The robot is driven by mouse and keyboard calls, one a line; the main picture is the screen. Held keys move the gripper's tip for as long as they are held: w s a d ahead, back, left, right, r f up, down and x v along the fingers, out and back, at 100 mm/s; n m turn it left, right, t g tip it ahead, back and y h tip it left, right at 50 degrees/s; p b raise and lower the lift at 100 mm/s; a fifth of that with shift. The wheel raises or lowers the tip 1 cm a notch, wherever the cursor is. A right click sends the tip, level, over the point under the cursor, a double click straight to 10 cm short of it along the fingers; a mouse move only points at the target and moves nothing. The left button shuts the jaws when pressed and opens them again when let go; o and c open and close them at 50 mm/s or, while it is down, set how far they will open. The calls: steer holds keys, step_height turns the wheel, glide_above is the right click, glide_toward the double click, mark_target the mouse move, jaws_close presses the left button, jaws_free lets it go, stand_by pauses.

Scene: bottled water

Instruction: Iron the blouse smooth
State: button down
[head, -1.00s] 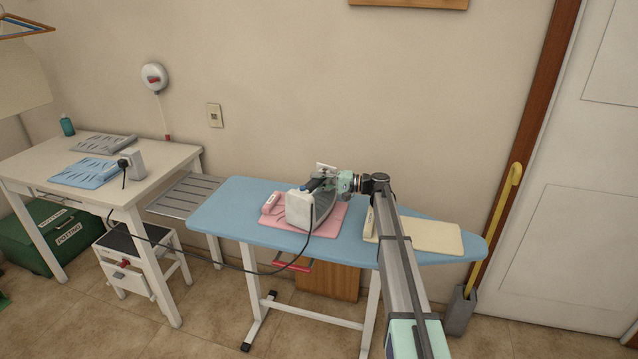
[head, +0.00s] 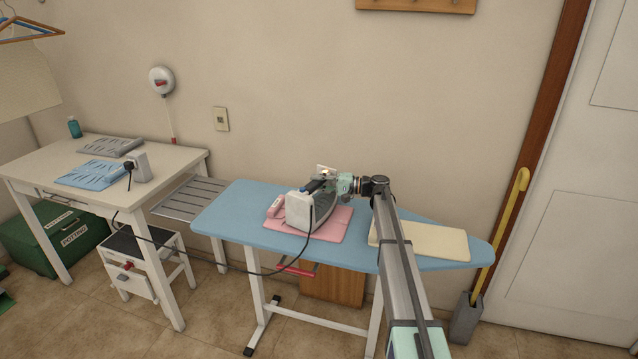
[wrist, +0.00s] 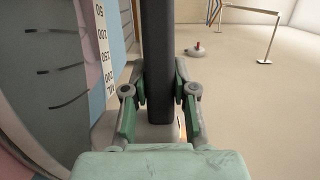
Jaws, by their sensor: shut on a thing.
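The pink blouse (head: 326,232) lies on the blue ironing board (head: 236,213), left of its middle. A grey and white iron (head: 299,211) is over the blouse and covers much of it. Whether the iron touches the cloth I cannot tell. My gripper (head: 324,184) is shut on the iron's dark handle. In the wrist view, the green fingers of my gripper (wrist: 160,94) close on both sides of the dark handle (wrist: 158,50). The part of the blouse under the iron is hidden.
A cream cloth (head: 440,243) lies on the board's right part. A black cord (head: 266,272) hangs from the iron and runs left towards the white table (head: 183,160). A metal rack (head: 187,200) adjoins the board's left end.

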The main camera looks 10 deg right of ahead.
mark_target(316, 187)
steer(key=shift+s+a+b, duration=0.2)
steer(key=shift+s+a, duration=0.2)
steer(key=shift+s, duration=0.45)
steer(key=shift+s+a+b, duration=0.15)
steer(key=shift+s+a, duration=0.2)
steer(key=shift+s, duration=0.55)
steer(key=shift+s+a+r+b, duration=0.1)
steer(key=shift+s+a+b, duration=0.25)
steer(key=shift+s, duration=0.6)
steer(key=shift+s+a+r+b, duration=0.1)
steer(key=shift+s+a, duration=0.45)
steer(key=shift+s, duration=0.35)
steer(key=shift+w, duration=0.1)
